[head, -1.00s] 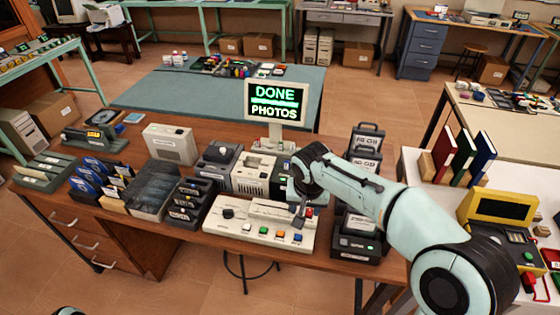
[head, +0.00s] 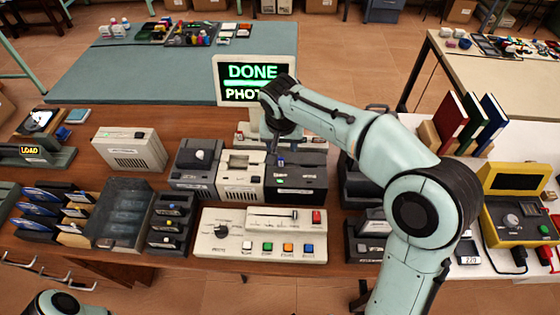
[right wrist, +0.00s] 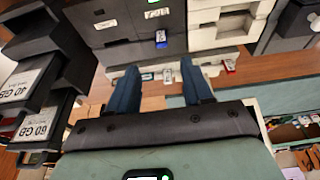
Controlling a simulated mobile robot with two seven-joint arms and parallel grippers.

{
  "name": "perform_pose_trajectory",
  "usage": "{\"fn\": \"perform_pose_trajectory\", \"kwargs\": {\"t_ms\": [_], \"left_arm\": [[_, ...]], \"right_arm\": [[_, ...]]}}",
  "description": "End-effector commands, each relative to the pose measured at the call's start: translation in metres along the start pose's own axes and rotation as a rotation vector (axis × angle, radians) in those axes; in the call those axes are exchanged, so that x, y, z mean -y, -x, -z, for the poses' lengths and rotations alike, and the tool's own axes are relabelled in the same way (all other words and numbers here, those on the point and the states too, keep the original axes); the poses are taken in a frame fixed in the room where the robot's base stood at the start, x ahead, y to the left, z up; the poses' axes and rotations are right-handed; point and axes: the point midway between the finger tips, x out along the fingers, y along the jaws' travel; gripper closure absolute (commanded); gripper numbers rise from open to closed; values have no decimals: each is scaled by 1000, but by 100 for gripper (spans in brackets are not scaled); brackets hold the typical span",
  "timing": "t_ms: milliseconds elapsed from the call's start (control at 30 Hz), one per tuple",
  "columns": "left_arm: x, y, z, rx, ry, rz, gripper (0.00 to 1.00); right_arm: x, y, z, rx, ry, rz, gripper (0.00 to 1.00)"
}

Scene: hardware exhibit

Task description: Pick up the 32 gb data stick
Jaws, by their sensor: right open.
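A small blue data stick (right wrist: 161,38) with a pale face stands out of the dark reader unit (right wrist: 140,50) in the right wrist view. I cannot read its size. Two more small pieces, one pale (right wrist: 167,75) and one red and white (right wrist: 230,65), show beyond the reader edge. My right gripper (right wrist: 159,66) is open and empty, its two dark blue fingers pointing towards the reader and apart from the stick. In the head view the right gripper hangs over the dark reader (head: 300,178), and its arm hides part of the area. My left gripper is out of view.
A cream control panel (head: 262,236) with coloured buttons is in front of the reader. The DONE screen (head: 254,72) stands behind. Drive caddies labelled 40 GB (right wrist: 25,83) and 60 GB (right wrist: 42,122) stand close beside my right gripper. A yellow device (head: 515,180) is at far right.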

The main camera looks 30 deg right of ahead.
Motion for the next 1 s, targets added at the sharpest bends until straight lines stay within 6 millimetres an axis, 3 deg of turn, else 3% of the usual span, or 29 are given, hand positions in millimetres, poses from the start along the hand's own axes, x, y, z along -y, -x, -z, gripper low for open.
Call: {"fn": "perform_pose_trajectory", "kwargs": {"t_ms": [100, 367, 633, 933, 967, 1000], "left_arm": [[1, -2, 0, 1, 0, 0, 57], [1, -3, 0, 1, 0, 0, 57], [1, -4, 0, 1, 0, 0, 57], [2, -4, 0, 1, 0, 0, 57], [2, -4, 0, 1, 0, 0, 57], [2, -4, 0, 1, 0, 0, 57]], "right_arm": [[0, -20, -1, 2, 1, -1, 50], [0, -40, -2, 2, 0, -1, 50], [1, -78, -5, 2, 0, -1, 50], [2, -84, -4, 0, 0, 1, 50], [2, -84, -4, 0, 0, 1, 53], [2, -84, -4, 0, 0, 1, 66]]}}
